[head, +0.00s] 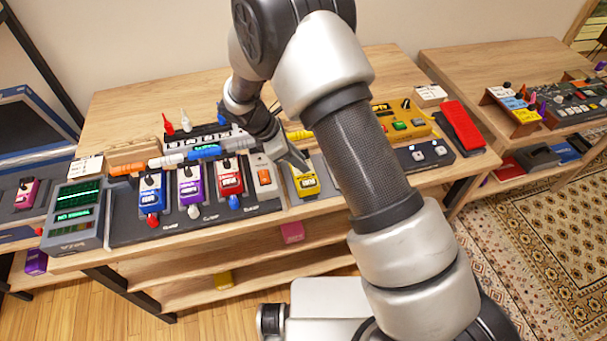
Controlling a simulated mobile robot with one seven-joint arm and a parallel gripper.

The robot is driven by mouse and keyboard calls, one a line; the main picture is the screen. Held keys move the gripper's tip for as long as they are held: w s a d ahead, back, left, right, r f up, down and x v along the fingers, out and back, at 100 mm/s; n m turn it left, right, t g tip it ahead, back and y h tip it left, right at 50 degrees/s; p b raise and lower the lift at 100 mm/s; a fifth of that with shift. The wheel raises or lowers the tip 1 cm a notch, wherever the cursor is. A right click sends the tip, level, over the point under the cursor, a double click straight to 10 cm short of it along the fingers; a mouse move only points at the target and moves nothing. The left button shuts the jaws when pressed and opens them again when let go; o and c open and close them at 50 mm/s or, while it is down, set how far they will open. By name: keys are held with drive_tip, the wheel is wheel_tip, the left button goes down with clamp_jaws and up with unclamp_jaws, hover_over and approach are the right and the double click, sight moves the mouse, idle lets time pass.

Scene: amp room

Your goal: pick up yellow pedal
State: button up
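A small yellow pedal (305,184) sits on the dark pedalboard on the wooden table, right of the red and grey pedals. My gripper (294,163) is pointing down at the far edge of this pedal, close to it or touching it. My arm hides part of the area just right of the pedal. The fingers are small and partly hidden, so I cannot tell whether they are open or shut on it. A larger yellow-orange unit (385,118) stands further back to the right, partly behind my arm.
Blue (151,194), purple (190,187) and red (229,178) pedals stand in a row to the left. A grey tuner-like box (73,217) is at the left end. A red pedal (462,127) lies at the right. The table's back left is bare.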

clamp_jaws()
idle(1.4)
